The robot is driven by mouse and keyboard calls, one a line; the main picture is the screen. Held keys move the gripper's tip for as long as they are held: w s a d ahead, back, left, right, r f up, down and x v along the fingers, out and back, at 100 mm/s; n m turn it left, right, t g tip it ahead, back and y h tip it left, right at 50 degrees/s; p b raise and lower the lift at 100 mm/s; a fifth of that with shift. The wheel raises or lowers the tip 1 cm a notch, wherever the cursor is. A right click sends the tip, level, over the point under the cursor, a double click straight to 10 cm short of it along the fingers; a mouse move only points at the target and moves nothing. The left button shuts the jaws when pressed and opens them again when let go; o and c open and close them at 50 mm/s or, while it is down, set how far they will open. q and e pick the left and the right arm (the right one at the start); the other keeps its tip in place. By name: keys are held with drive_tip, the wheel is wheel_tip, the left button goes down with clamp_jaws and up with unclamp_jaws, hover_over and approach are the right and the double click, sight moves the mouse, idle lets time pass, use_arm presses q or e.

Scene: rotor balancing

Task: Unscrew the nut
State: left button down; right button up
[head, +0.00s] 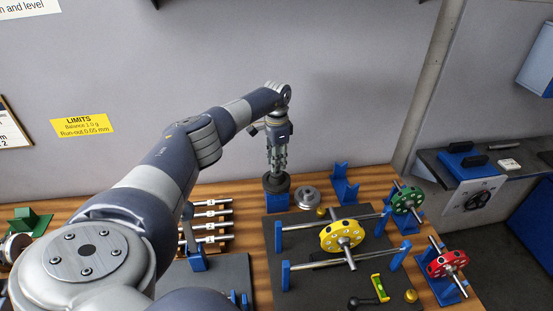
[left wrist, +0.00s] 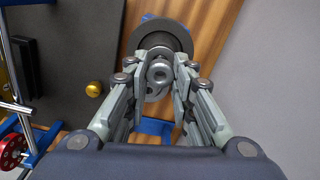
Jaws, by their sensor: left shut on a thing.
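In the head view my left gripper (head: 277,171) points straight down over a dark round piece (head: 276,184) on a blue stand (head: 277,202) near the wall. In the left wrist view a grey ring-shaped nut (left wrist: 158,74) sits over the middle of a dark round disc (left wrist: 177,40). The fingers of my left gripper (left wrist: 160,66) are shut on the nut from both sides. The underside of the nut and its thread are hidden. My right gripper is not in view.
A yellow rotor (head: 336,238) on a shaft rests across rails on the dark mat (head: 330,290). Green (head: 406,201) and red (head: 447,263) rotors stand at the right. A grey weight (head: 307,197) and a brass knob (head: 321,212) are close to the stand.

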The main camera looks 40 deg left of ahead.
use_arm(q)
drive_tip(key=shift+r, duration=0.2)
drive_tip(key=shift+r, duration=2.4)
